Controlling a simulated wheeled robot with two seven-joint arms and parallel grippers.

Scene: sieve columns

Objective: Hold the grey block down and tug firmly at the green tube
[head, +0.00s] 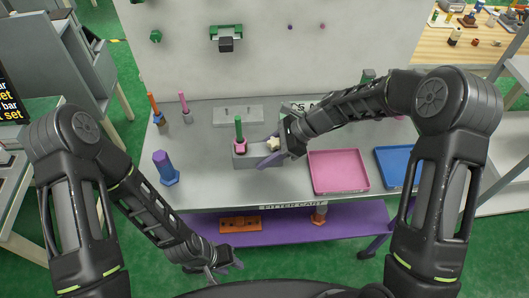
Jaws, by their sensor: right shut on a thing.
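The green tube (239,128) stands upright in a pink collar (240,147) at the left end of the grey block (245,161) on the grey table. My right gripper (271,151) is at the right end of the block and shut on it, its fingers partly hidden by its own wrist. A small cream piece (273,143) shows beside its fingers. My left gripper (226,267) is low in front of the table, apart from the block and tube. It looks open and empty.
A pink tray (338,171) and blue tray (397,168) lie right. A flat grey plate (237,115) is behind the block. A purple shelf (285,228) runs below.

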